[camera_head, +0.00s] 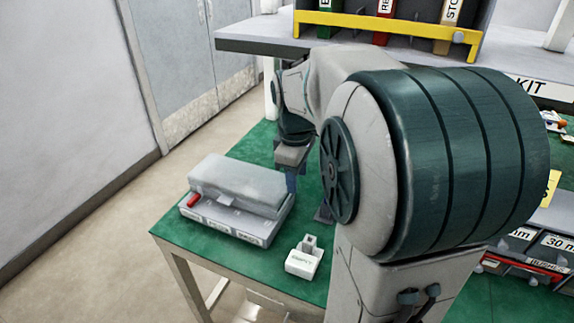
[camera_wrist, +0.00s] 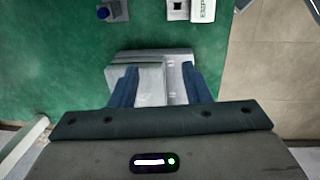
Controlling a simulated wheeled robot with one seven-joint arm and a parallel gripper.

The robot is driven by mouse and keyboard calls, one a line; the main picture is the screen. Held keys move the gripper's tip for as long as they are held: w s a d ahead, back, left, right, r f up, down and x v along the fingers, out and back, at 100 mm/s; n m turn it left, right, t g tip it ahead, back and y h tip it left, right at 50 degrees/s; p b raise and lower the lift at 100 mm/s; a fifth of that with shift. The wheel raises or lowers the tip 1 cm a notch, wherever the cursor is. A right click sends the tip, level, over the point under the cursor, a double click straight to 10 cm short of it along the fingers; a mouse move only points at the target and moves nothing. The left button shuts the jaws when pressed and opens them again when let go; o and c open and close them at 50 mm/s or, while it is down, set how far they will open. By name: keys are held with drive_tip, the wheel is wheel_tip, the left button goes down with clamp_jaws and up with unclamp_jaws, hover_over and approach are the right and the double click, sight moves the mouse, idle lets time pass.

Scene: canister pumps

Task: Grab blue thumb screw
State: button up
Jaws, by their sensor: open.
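A small blue round knob (camera_wrist: 117,9), which looks like the blue thumb screw, is at the top edge of the wrist view, left of centre, on the green table. The knob is well beyond the fingertips. In the head view my gripper (camera_head: 290,180) hangs over the table, just behind the grey case, and my arm hides much of the table to its right.
A grey lidded case (camera_head: 238,186) with a red latch lies near the gripper; it shows below the fingers in the wrist view (camera_wrist: 150,60). A white labelled block (camera_head: 304,262) stands at the table's front. A shelf (camera_head: 260,40) with coloured binders is behind. Green table (camera_head: 185,240) is bare at left.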

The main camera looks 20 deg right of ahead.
drive_tip(key=w+d+f+n, duration=0.1)
drive_tip(key=w+d+n, duration=0.2)
drive_tip(key=d, duration=0.3)
drive_tip(key=w+d+f+n, duration=0.1)
drive_tip(key=w+d+n, duration=0.2)
drive_tip(key=d, duration=0.4)
drive_tip(key=shift+g+y, duration=0.4)
drive_tip(key=f+b, duration=0.1)
drive_tip(key=f, duration=0.7)
drive_tip(key=shift+s+f, duration=0.2)
drive_tip(key=shift+s+a+f, duration=0.1)
drive_tip(key=shift+f, duration=1.25)
drive_tip(key=shift+s+a+f, duration=0.1)
drive_tip(key=shift+f, duration=1.25)
clamp_jaws()
